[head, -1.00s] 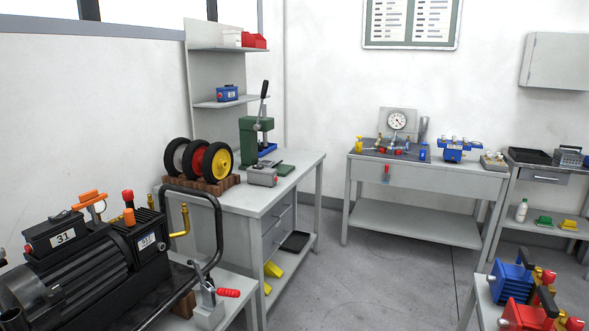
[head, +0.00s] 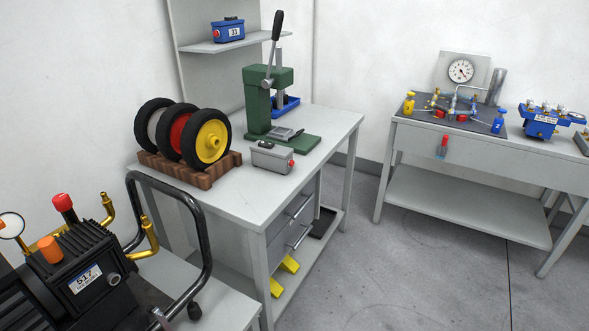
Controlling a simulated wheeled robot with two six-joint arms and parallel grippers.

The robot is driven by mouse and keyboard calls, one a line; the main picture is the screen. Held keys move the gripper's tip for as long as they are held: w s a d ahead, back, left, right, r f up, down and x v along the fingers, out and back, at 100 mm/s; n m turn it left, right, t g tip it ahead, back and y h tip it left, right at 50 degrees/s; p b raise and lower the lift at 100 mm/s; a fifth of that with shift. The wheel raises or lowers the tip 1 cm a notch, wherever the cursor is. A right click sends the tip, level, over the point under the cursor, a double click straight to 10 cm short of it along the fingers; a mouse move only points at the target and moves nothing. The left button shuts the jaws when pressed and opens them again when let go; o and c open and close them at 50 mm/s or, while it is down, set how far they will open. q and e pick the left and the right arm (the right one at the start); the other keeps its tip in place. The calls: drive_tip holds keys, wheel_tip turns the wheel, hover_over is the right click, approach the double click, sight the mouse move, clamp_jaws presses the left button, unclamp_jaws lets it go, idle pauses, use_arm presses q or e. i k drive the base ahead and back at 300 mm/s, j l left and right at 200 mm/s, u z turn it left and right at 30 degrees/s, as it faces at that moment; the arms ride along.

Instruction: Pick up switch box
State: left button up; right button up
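Two small boxes that could be the switch box are in the head view. A grey box (head: 272,157) with a red button on its right end and a dark part on top sits on the workbench, in front of the green press. A blue box (head: 229,31) with a white number label and a red button on its left end stands on the wall shelf above. I cannot tell from the picture which one is meant. Both stand free, with nothing gripping them. Neither of my grippers is in view.
The workbench (head: 240,205) also carries a green lever press (head: 257,100) and wheels (head: 185,135) on a wooden rack. A black motor unit (head: 85,270) with a tubular handle stands at lower left. A gauge table (head: 465,150) is at right. Open floor lies between the tables.

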sight(264, 155)
drive_tip(key=i+l+u, duration=0.2)
drive_tip(key=u, duration=0.25)
drive_tip(key=i+l+u, duration=0.25)
drive_tip(key=u, duration=0.15)
drive_tip(key=i+l+u, duration=0.15)
drive_tip(key=l+u, duration=0.15)
drive_tip(key=u, duration=0.15)
drive_tip(key=i+l+u, duration=0.1)
drive_tip(key=l+u, duration=0.3)
drive_tip(key=i+l+u, duration=0.1)
drive_tip(key=l, duration=0.7)
drive_tip(key=i+l+u, duration=0.1)
drive_tip(key=l, duration=0.7)
drive_tip(key=l+u, duration=0.1)
drive_tip(key=l, duration=1.1)
drive_tip(key=k, duration=0.2)
